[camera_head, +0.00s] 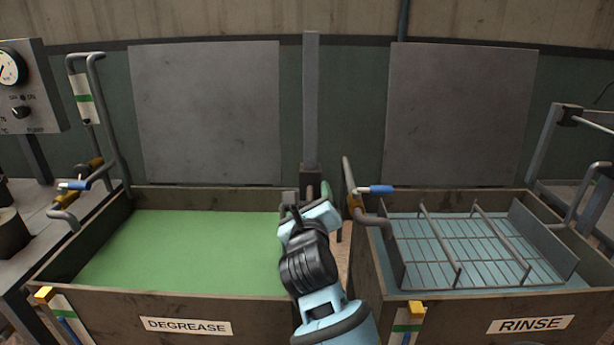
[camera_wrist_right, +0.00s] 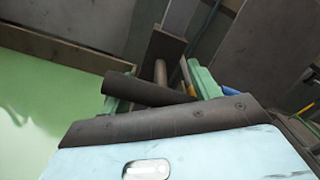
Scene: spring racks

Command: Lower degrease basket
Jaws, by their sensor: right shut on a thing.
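The degrease tank (camera_head: 187,327) stands at left, filled with opaque green liquid (camera_head: 185,245). No basket shows at its surface; anything under the liquid is hidden. My right gripper (camera_head: 313,199) is at the tank's right rear corner, in front of the grey upright post (camera_head: 311,100). In the right wrist view, its green fingertips (camera_wrist_right: 160,92) are shut on a dark cylindrical handle (camera_wrist_right: 150,91), which has a short bar behind it. My gripper hides most of the handle in the head view. My left gripper is not in view.
The rinse tank (camera_head: 530,324) at right holds a wire basket (camera_head: 475,245). A bent pipe with a blue-handled valve (camera_head: 375,189) stands between the tanks, close to my right gripper. Another blue-handled valve (camera_head: 73,185) and a gauge panel (camera_head: 22,85) are at left.

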